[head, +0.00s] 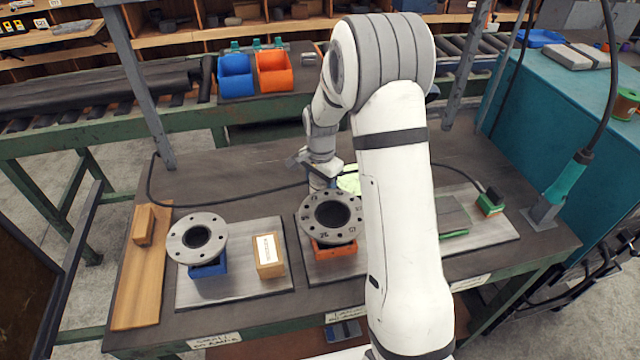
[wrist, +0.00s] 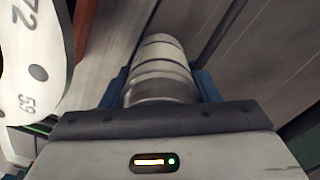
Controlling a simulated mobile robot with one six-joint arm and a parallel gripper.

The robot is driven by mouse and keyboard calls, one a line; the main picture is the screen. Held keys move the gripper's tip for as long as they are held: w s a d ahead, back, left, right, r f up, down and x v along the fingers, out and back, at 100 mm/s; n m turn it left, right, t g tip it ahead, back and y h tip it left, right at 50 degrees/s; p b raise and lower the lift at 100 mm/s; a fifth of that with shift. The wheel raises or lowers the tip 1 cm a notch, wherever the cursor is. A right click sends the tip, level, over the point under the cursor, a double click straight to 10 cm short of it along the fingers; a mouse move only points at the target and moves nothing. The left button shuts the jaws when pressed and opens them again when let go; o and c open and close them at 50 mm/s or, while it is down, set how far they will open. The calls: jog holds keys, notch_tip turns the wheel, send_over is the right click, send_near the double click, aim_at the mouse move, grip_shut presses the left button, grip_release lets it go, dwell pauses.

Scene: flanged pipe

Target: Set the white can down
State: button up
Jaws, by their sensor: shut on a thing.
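The white can (wrist: 160,70) is between the blue-padded fingers of my gripper (wrist: 160,86) in the wrist view, and the gripper is shut on it. It is a pale cylinder with darker bands around it. In the head view my gripper (head: 322,172) is over the workbench, just behind the large flange on the orange block. There the can is mostly hidden by my gripper and the flange. I cannot tell whether its base touches the bench.
The large numbered flange (head: 331,217) is close in front of my gripper. A smaller flange (head: 197,239) on a blue block and a labelled wooden block (head: 268,256) stand left. A dark cable (head: 240,199) crosses the bench behind. Bare bench (head: 225,165) lies to the back left.

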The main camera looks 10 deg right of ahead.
jog(key=shift+f, duration=0.15)
jog(key=o, duration=1.2)
